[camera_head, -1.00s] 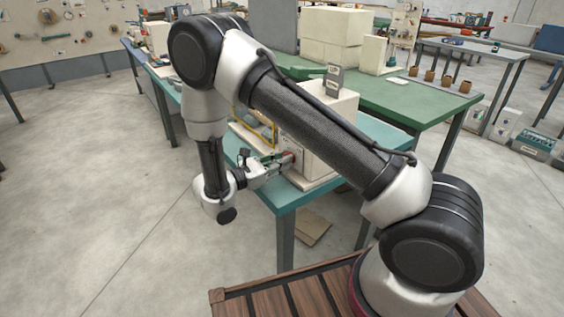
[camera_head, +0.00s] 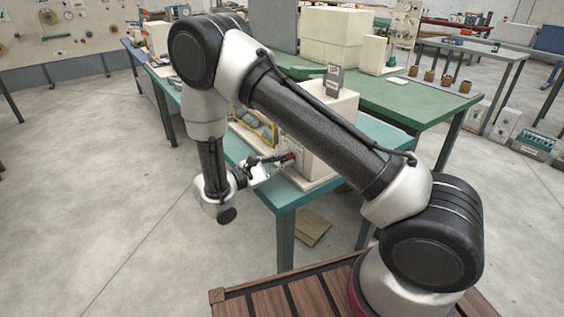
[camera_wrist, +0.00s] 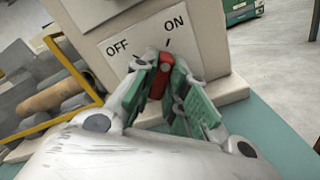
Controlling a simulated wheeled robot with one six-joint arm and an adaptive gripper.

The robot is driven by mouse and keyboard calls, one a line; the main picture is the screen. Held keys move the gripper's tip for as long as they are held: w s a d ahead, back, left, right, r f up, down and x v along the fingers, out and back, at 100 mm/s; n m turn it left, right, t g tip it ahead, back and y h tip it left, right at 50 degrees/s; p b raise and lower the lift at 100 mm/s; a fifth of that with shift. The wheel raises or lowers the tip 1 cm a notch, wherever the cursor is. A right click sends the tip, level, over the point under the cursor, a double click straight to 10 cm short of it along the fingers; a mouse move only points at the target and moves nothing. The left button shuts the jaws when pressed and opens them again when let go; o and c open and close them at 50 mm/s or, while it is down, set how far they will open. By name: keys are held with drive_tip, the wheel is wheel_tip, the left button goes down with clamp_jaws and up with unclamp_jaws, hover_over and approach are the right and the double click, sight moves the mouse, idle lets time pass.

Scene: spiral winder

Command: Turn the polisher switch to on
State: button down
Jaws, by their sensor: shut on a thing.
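The polisher switch has a red handle (camera_wrist: 159,77) on the front of a cream housing (camera_wrist: 98,12). The housing also shows in the head view (camera_head: 322,140). Black OFF and ON labels are printed beside the handle, OFF at left and ON at upper right in the wrist view, with a dark mark by ON. My gripper (camera_wrist: 158,68) is shut on the red handle, a green-padded finger on each side. In the head view my gripper (camera_head: 278,159) reaches the housing from the left. The fingers partly hide the handle, so its exact pointing is hard to tell.
A yellow frame (camera_wrist: 72,75) with grey and tan rolls stands left of the housing. The housing stands on a teal table (camera_head: 290,198). A green table (camera_head: 425,100) is behind it. Open floor (camera_head: 110,200) lies to the left.

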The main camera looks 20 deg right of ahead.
idle(0.4)
drive_tip(key=c, duration=1.4)
unclamp_jaws()
drive_tip(key=shift+c, duration=0.2)
drive_tip(key=v, duration=1.2)
